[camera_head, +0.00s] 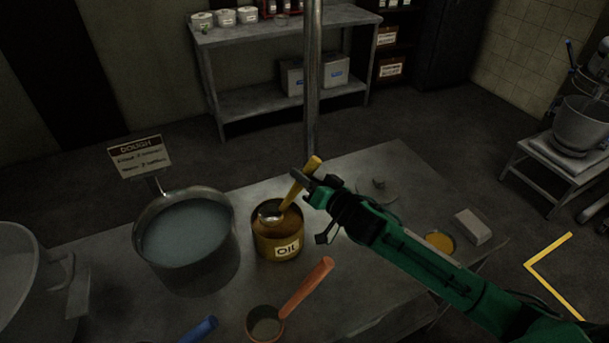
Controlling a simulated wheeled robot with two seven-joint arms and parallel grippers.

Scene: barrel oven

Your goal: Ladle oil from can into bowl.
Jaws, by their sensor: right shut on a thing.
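The oil can (279,241) is a brown, open-topped can labelled OIL in the middle of the table. A ladle with a yellow handle (297,189) has its metal cup (271,213) at the can's mouth. My right gripper (309,183) is shut on the yellow handle, above and to the right of the can. The large metal bowl (187,269) stands left of the can and holds a pale bluish liquid. I cannot tell whether the ladle cup holds oil. My left gripper is out of view.
A scoop with an orange handle (308,287) lies in front of the can. A blue handle (199,330) shows at the bottom edge. A DOUGH sign (141,156) stands behind the bowl. A metal pole (313,80) rises behind the can. A pale block (472,227) lies at right.

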